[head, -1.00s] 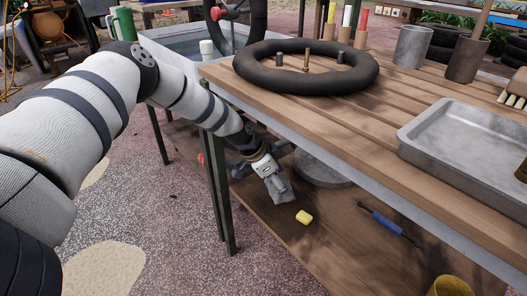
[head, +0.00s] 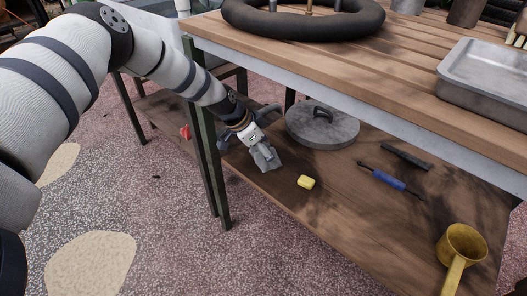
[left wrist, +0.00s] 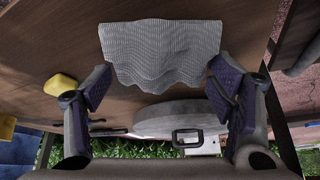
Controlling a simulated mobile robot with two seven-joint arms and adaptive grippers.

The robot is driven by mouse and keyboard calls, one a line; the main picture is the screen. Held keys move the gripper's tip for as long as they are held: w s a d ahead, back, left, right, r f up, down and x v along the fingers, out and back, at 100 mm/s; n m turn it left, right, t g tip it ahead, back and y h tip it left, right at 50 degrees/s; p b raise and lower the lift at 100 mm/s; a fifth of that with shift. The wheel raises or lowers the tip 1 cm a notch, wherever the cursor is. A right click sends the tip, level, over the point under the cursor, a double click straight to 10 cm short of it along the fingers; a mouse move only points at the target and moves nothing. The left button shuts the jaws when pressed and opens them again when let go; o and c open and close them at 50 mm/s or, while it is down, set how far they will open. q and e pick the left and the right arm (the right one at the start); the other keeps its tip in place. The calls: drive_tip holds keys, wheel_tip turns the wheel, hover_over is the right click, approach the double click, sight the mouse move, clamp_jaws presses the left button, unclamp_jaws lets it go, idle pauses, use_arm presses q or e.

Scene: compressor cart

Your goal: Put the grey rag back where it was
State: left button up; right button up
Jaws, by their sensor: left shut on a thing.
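The grey rag (head: 264,158) hangs at my left gripper (head: 255,143), over the left end of the wooden lower shelf (head: 300,220) under the bench. My left gripper is shut on the rag. In the left wrist view the rag (left wrist: 162,52) spreads pale and wavy beyond the two purple-padded fingers (left wrist: 160,95). The fingers look wide apart there. Whether the rag's lower edge touches the shelf I cannot tell. My right gripper is in neither view.
On the shelf are a yellow block (head: 306,182), a round grey lid with a handle (head: 322,128), a blue-handled tool (head: 388,180), a dark bar (head: 407,157) and a brass-coloured pot (head: 461,243). A green bench leg (head: 205,150) stands close to my left arm. The bench top (head: 350,60) overhangs the shelf.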

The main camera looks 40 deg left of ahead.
use_arm(q)
drive_tip(key=shift+w, duration=0.1)
drive_tip(key=o, duration=1.2)
drive_tip(key=shift+o, duration=0.2)
